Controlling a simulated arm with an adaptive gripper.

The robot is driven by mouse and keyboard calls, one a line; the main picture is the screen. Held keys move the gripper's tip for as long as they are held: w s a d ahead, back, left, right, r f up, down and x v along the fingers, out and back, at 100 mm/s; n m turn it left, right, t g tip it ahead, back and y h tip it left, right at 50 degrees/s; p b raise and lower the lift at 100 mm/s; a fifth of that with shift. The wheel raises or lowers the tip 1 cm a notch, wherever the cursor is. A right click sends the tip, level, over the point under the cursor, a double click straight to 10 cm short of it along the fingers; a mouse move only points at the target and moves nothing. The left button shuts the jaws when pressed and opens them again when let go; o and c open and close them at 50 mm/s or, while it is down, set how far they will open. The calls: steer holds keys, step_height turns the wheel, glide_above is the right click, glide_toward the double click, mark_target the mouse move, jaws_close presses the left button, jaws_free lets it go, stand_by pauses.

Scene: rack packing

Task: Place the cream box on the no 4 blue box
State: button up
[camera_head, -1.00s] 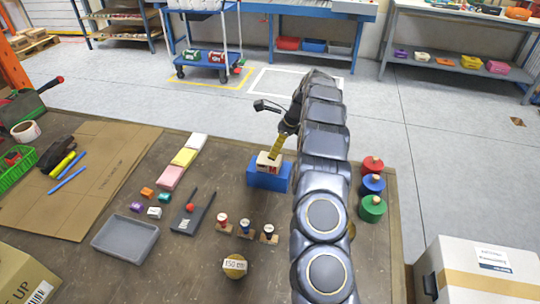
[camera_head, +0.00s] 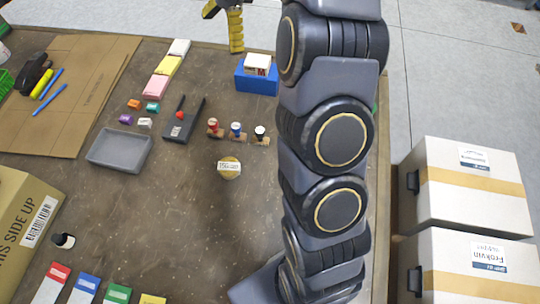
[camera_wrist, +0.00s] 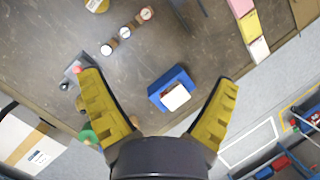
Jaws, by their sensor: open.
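The cream box (camera_head: 257,63) rests on top of the blue box (camera_head: 257,84), in the upper middle of the head view. It looks level and sits within the blue box's top. In the wrist view the cream box (camera_wrist: 176,98) lies on the blue box (camera_wrist: 170,79), below and between my fingers. My gripper (camera_wrist: 158,82) is open and empty, its yellow fingers spread wide to either side and apart from both boxes. In the head view my gripper (camera_head: 224,16) is at the top edge, partly cut off. No number is readable on the blue box.
Stamps (camera_head: 236,131), a grey tray (camera_head: 119,151), a black holder (camera_head: 184,122) and a round labelled weight (camera_head: 230,168) stand nearer on the brown table. Pink, yellow and white blocks (camera_head: 168,67) lie left of the blue box. White cartons (camera_head: 465,185) stand at the right.

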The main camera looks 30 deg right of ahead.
steer(key=s+a+r+n+g, duration=0.1)
steer(key=s+a+r+n, duration=0.2)
steer(key=s+a+n, duration=0.4)
steer(key=s+a+n+g+h, duration=0.1)
steer(key=s+n, duration=0.4)
steer(key=s, duration=0.8)
steer(key=s+a+f+n+g+h, duration=0.1)
steer(key=s+n, duration=0.4)
steer(key=s, duration=0.8)
steer(key=shift+s+a+f+n+h, duration=0.3)
steer(key=shift+a+h, duration=0.2)
steer(key=shift+h, duration=0.4)
